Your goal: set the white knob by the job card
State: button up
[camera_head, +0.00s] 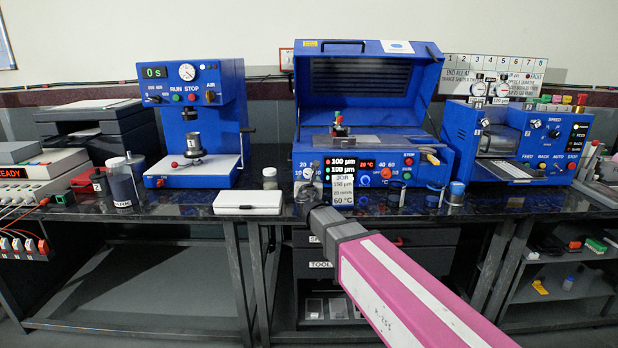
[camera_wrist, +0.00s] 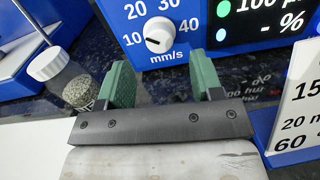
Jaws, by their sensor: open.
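The white knob (camera_wrist: 159,35) sits on the blue front panel of the middle machine, within a mm/s scale showing 10, 20, 30 and 40. A short dark mark lies on its lower left face; which number it indicates is unclear. The job card (camera_head: 341,184) stands in front of the panel and reads 150 µm, 20 mm/s and 60 °C. Part of it shows at the right of the wrist view (camera_wrist: 299,100). My gripper (camera_wrist: 164,84) has its green fingers apart, with nothing between them. In the wrist view the knob appears beyond the fingertips, apart from them.
A small lidded jar of grains (camera_wrist: 66,80) is close to the left finger. A display (camera_wrist: 262,18) is right of the knob. A white flat box (camera_head: 248,202) lies left on the dark bench. The blue machine's lid (camera_head: 368,75) is open. Another dial (camera_head: 365,180) is right of the card.

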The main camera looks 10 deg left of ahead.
aim_at(308, 175)
jog(key=x, duration=0.5)
jog(key=shift+w, duration=0.1)
jog(key=c, duration=0.9)
jog(key=shift+m, duration=2.3)
jog(key=o, duration=0.9)
